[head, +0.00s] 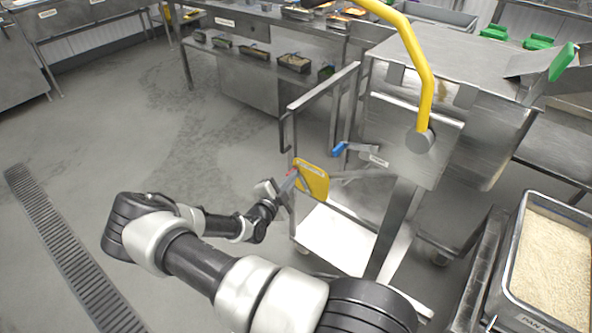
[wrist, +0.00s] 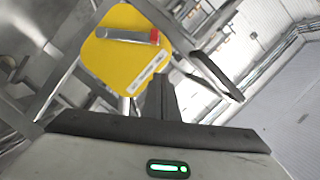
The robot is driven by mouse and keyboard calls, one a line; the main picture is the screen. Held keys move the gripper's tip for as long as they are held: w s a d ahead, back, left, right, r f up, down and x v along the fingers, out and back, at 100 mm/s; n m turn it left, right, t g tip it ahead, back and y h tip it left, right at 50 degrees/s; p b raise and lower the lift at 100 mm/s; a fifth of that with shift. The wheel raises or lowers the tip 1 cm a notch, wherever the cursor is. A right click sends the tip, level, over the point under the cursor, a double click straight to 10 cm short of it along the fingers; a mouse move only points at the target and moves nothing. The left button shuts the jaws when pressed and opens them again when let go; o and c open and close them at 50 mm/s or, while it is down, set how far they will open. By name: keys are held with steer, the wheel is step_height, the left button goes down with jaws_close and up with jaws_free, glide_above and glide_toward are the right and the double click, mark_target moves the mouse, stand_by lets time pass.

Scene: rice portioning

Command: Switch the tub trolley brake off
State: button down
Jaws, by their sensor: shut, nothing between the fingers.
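The yellow brake plate (head: 313,180) is fixed to the tub trolley (head: 335,238), a metal frame with a pale flat deck. In the wrist view the yellow plate (wrist: 108,62) fills the upper left. A grey brake lever (wrist: 122,35) with a red tip (wrist: 154,37) lies across its upper part, and a white label strip runs along a lower edge. My gripper (head: 282,188) is at the plate's left side in the head view. Its shut, empty fingers (wrist: 167,98) are just right of and below the plate in the wrist view. Whether they touch it I cannot tell.
A steel machine with a yellow bent bar (head: 425,80) and a blue-ended handle (head: 340,149) stands behind the trolley. A tub of rice (head: 515,268) is at right. Steel shelving (head: 250,65) stands behind.

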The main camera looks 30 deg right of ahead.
steer(key=v, duration=0.6)
steer(key=shift+a, duration=0.2)
steer(key=shift+r, duration=0.2)
